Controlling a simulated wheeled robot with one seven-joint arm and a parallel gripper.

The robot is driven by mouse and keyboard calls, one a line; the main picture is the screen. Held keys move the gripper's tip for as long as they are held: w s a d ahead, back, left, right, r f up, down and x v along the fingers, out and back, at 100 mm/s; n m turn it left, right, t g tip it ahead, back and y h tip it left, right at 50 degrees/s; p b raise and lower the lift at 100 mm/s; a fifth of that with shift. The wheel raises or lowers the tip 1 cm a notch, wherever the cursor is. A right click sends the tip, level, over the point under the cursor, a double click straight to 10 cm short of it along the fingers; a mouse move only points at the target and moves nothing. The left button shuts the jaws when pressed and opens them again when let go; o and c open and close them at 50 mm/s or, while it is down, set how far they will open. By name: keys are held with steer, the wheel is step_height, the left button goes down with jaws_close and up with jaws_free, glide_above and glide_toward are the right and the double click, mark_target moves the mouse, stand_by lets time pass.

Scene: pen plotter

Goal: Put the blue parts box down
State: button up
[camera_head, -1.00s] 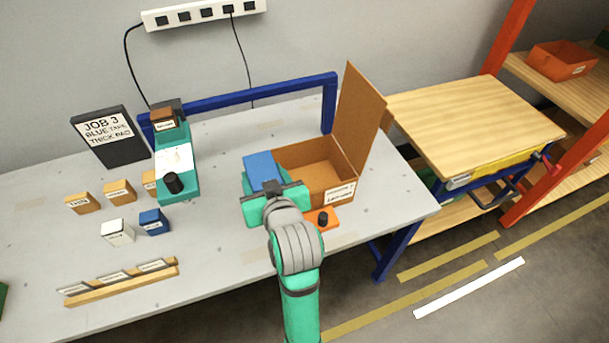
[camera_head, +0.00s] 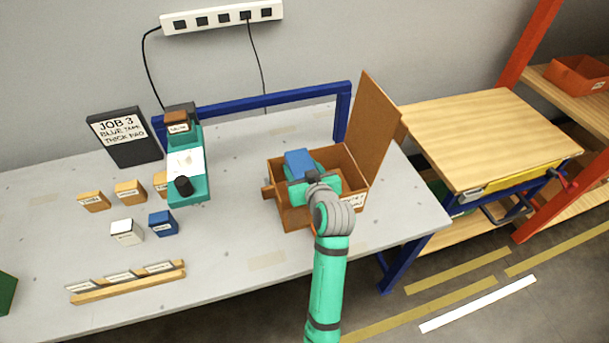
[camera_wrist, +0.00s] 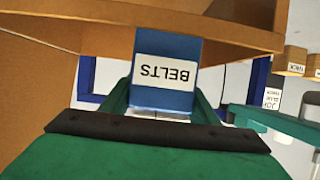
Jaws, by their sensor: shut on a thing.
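The blue parts box (camera_head: 298,158) is in my gripper (camera_head: 311,183). My gripper is shut on it, over the opening of the brown carton (camera_head: 350,160). I cannot tell how far down inside the carton the box is. In the wrist view the blue box (camera_wrist: 160,99) shows a white label reading BELTS, upside down, between the green fingers. A brown carton edge (camera_wrist: 110,38) crosses close to its far end. The carton's tall flap (camera_head: 372,125) stands up on its right side. My gripper and arm hide part of the carton's front and floor.
A teal machine (camera_head: 203,140) stands left of the carton on the grey table (camera_head: 240,228). Small labelled boxes, including a smaller blue one (camera_head: 163,223), and a wooden rack (camera_head: 130,283) are further left. Table between them and the carton is bare. A blue frame rail (camera_head: 265,102) runs behind.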

steer(key=shift+w+d+f, duration=0.3)
steer(key=shift+f, duration=0.1)
steer(key=shift+d+f, duration=0.1)
steer(key=shift+f, duration=1.3)
steer(key=shift+w+f, duration=0.1)
steer(key=shift+f, duration=0.55)
steer(key=o, duration=1.2)
steer(key=shift+r, duration=0.15)
steer(key=v, duration=1.2)
steer(key=shift+r, duration=0.45)
